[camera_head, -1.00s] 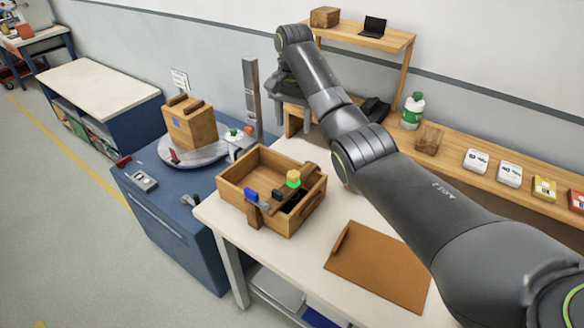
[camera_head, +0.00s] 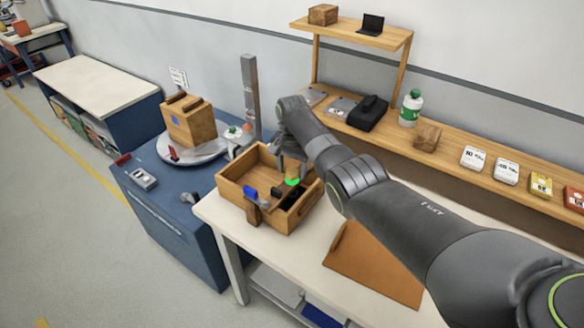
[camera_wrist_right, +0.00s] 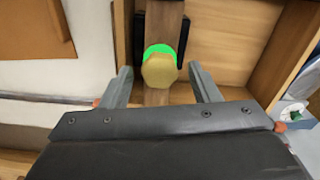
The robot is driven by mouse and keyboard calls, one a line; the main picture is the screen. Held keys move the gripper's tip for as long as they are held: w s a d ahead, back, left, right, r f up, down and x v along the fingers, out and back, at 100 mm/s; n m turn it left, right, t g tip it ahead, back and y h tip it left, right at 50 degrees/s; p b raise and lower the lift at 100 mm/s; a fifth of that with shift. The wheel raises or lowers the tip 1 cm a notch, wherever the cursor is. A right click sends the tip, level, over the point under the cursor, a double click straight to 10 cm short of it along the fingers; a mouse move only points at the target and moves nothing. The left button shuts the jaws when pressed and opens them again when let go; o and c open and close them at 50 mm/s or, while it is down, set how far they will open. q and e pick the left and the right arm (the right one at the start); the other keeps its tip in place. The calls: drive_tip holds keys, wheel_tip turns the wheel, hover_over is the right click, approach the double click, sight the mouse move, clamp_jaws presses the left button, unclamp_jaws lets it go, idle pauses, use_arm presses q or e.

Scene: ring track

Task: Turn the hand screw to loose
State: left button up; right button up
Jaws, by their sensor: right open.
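The hand screw (camera_head: 292,173) has a yellow faceted knob with a bright green ring at its base. It stands on a wooden bar across the open wooden box (camera_head: 228,194) on the white table. In the right wrist view the knob (camera_wrist_right: 159,71) is between and slightly ahead of my open fingers, with a gap on each side. My right gripper (camera_head: 290,160) hangs just over the knob and partly covers it in the head view. Which way the screw is turned cannot be told. My left gripper is not in view.
A blue clamp part (camera_head: 250,191) sits at the box's front left. A brown board (camera_head: 375,265) lies on the table to the right. A blue cabinet (camera_head: 165,215) with a turntable stands left, with a grey post (camera_head: 250,95) behind. A wooden shelf (camera_head: 460,145) holds several small items.

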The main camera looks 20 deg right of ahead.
drive_tip(key=shift+f, duration=0.15)
drive_tip(key=c, duration=1)
drive_tip(key=shift+n, duration=0.3)
